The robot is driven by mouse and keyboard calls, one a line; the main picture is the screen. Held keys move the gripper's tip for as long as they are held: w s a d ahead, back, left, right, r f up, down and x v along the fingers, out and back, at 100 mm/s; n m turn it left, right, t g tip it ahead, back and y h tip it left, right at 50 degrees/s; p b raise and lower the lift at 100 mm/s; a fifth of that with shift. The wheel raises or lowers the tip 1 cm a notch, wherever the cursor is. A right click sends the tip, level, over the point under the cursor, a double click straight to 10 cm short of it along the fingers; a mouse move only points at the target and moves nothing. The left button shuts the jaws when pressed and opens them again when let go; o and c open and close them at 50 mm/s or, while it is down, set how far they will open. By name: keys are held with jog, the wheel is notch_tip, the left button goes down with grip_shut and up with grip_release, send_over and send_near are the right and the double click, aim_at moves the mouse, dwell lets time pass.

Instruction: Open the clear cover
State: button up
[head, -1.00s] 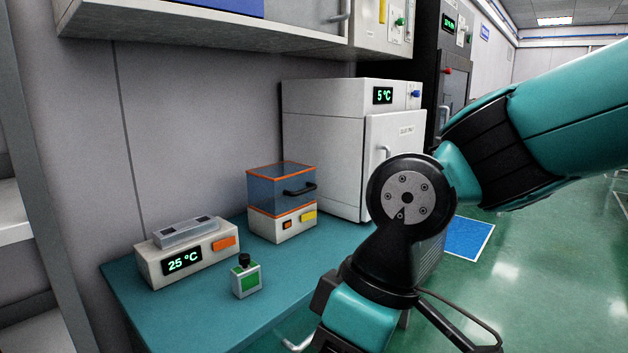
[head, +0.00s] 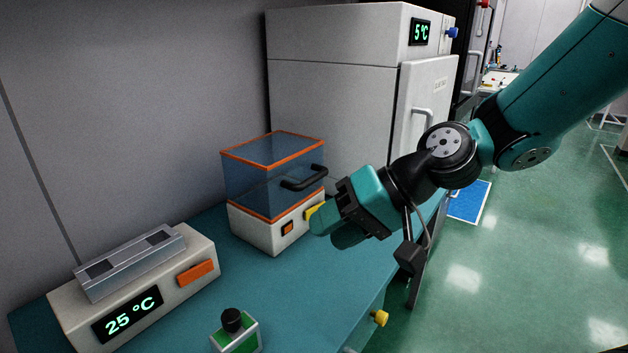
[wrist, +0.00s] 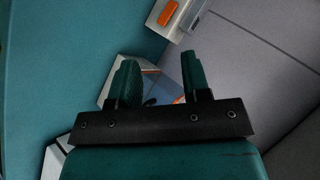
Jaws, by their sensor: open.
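The clear cover (head: 262,185) is a bluish see-through box with orange edges. It sits shut on a white base (head: 258,232) with an orange button and a yellow button. A black handle (head: 303,181) sticks out from its front. My gripper (head: 330,226) is just right of the box and below the handle, partly covering the yellow button. In the wrist view my gripper (wrist: 160,78) is open, with its two teal fingers apart and nothing held. Part of the clear cover (wrist: 168,92) shows between the fingers, with a dark piece low down, mostly hidden.
A white heater (head: 205,262) reading 25 °C stands front left on the teal bench (head: 290,300). A small green-and-white container with a black knob (head: 235,325) is nearby. A white cabinet (head: 330,95) reading 5 °C stands behind the box.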

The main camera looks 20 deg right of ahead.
jog(key=w+d+f+m+t, duration=0.1)
jog(key=w+d+m+t, duration=0.45)
jog(key=w+d, duration=0.25)
jog(key=m+t, duration=0.4)
jog(key=m, duration=0.2)
send_near(318, 179)
jog(key=shift+n+g, duration=0.25)
jog(key=p+x, duration=0.2)
jog(key=x, duration=0.3)
jog(key=p+x, duration=0.2)
jog(key=x, duration=0.3)
jog(key=shift+w+a+r, duration=0.1)
jog(key=shift+w+a, duration=0.15)
jog(key=shift+w, duration=0.15)
grip_shut()
